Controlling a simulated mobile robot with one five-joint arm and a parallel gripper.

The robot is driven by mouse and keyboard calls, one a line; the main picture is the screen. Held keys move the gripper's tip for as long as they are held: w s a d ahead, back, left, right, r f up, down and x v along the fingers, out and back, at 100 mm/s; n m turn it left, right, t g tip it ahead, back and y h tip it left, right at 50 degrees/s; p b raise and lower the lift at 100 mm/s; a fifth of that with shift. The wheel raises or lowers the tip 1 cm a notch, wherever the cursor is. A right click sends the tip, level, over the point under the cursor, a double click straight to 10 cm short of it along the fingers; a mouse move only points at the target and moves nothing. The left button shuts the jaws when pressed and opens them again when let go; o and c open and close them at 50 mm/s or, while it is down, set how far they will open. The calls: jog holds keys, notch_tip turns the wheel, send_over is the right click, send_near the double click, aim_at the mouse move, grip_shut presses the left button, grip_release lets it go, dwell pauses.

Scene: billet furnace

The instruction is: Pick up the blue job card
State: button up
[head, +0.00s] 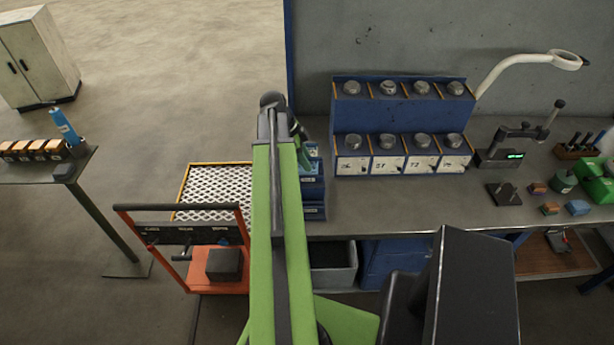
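I cannot pick out the blue job card with certainty. A light blue flat piece (312,150) shows at the top of the stacked blue trays (313,190), just right of my arm and partly hidden by it. Another blue upright piece (64,126) leans in a dark holder on the side table at the left. My green arm reaches up the middle of the head view. My gripper (302,158) seems to be at the far end, beside the blue trays, mostly hidden behind the arm. Its fingers cannot be made out.
A blue rack (402,112) with several metal knobs stands on the grey workbench (440,205). A measuring stand (515,140), lamp (530,60) and small blocks lie to the right. An orange trolley (215,278) stands left of my arm.

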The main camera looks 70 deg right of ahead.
jog(key=b+x, duration=0.2)
jog(key=x, duration=0.1)
jog(key=b+x, duration=0.1)
jog(key=x, duration=0.1)
jog(key=shift+d+r+b, duration=0.1)
jog(key=shift+d+b, duration=0.2)
jog(key=shift+r, duration=0.2)
grip_shut()
